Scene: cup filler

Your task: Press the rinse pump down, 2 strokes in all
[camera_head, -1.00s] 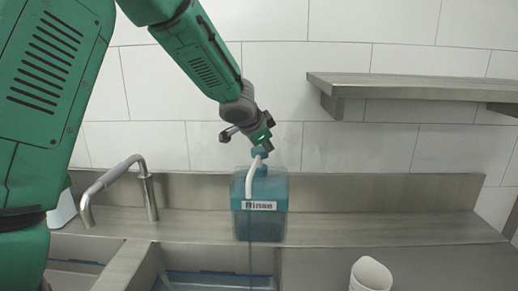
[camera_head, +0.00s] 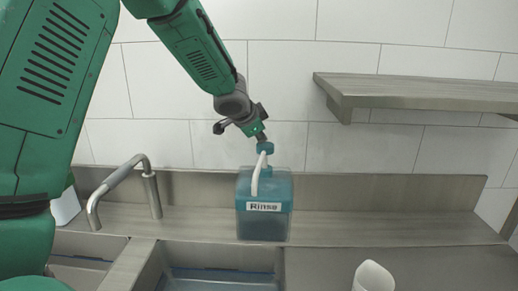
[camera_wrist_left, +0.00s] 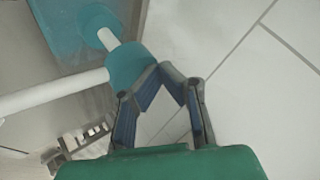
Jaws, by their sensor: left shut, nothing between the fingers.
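The rinse dispenser (camera_head: 264,222) is a teal, see-through box labelled "Rinse" on the steel ledge against the wall. Its pump head (camera_head: 265,148) is a teal cap with a white curved spout (camera_head: 256,175) hanging over the front. My left gripper (camera_head: 262,138) is shut and empty, just above the pump head, pointing down at it. In the left wrist view the closed fingertips (camera_wrist_left: 168,75) show beside the teal pump head (camera_wrist_left: 128,66), with the white stem below it. I cannot tell whether they touch. My right gripper is not in view.
A steel tap (camera_head: 120,180) stands left of the dispenser, above the sink basins (camera_head: 215,257). A white cup (camera_head: 373,276) stands at the front right. A steel shelf (camera_head: 420,92) is on the wall at upper right. The ledge right of the dispenser is clear.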

